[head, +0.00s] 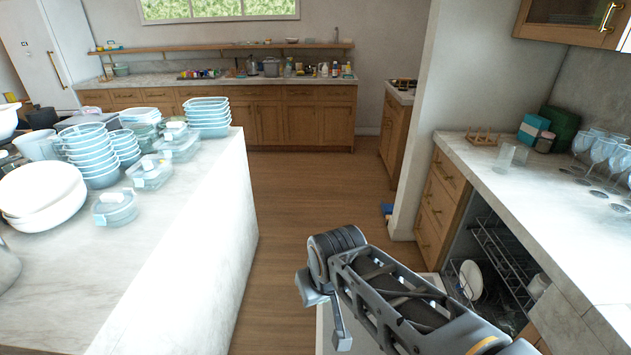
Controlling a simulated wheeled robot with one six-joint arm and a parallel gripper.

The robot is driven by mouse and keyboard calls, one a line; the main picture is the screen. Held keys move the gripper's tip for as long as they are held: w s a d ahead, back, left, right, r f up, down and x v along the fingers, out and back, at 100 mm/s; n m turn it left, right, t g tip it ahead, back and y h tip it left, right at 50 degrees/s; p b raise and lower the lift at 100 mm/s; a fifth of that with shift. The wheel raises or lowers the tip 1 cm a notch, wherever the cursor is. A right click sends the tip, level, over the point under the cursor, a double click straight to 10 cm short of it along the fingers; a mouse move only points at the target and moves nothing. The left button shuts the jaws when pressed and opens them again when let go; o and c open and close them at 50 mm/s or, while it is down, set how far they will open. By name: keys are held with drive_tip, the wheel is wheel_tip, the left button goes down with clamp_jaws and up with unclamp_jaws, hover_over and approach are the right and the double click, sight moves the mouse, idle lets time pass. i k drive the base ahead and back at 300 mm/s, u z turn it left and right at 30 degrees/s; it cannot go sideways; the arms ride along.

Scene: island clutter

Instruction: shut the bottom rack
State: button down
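The open dishwasher sits under the right counter, with two wire racks in view. The bottom rack (452,281) is low in the opening and partly pulled out; a white plate (470,281) stands in it. The upper rack (497,244) is above it. A pale flat surface (326,326), seemingly the lowered door, shows low beside my arm. My arm crosses in front and hides part of the door and rack. My gripper (337,325) seems to be the grey part hanging at the arm's far end, left of the rack and apart from it; its opening is unclear.
A marble island (205,215) with stacked bowls and containers stands on the left. The wooden floor (310,195) between island and counter is clear. The right counter (520,185) holds several glasses (603,152) and a wooden peg rack (483,138).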

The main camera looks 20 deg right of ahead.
sight(457, 289)
drive_tip(key=z, duration=3.15)
drive_tip(key=i, duration=0.5)
drive_tip(key=u, duration=2.05)
